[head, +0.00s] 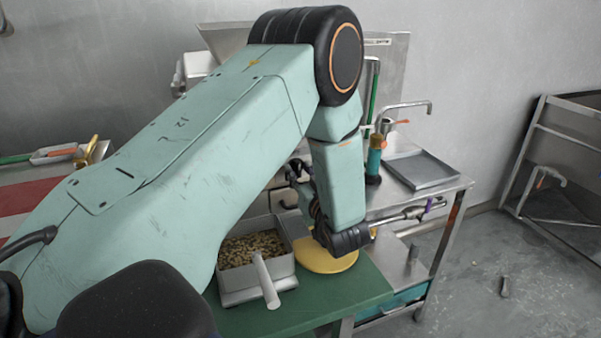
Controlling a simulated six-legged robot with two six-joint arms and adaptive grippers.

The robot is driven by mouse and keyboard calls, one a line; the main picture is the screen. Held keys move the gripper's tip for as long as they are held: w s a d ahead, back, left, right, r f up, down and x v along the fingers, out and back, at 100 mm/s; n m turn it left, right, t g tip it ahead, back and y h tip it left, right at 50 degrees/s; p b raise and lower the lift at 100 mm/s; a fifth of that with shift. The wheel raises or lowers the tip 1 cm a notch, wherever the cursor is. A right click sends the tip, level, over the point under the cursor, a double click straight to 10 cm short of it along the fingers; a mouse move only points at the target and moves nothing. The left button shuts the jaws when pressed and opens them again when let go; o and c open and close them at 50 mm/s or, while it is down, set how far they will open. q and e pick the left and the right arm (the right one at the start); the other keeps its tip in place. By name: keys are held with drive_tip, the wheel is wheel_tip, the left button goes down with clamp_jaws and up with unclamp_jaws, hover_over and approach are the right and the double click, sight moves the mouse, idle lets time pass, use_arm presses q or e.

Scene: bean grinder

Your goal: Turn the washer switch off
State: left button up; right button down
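My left arm comes in from the left and bends down at its elbow over the steel bench (447,186). Dark parts of my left gripper (297,172) show beside the lower forearm, mostly hidden behind it. I cannot tell whether it is open or shut, or whether it touches anything. I cannot pick out the washer switch with certainty; my arm covers much of the machine behind it. My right gripper is not in view.
A metal bin of beans (252,247) with a pale handle and a yellow round object (325,257) are on the green table (345,294). A steel tray (421,171) and a green-orange cylinder (375,158) are on the bench. A metal rack (545,150) stands right; floor between is mostly free.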

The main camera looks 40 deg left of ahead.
use_arm(q)
drive_tip(key=v, duration=1.2)
idle(0.8)
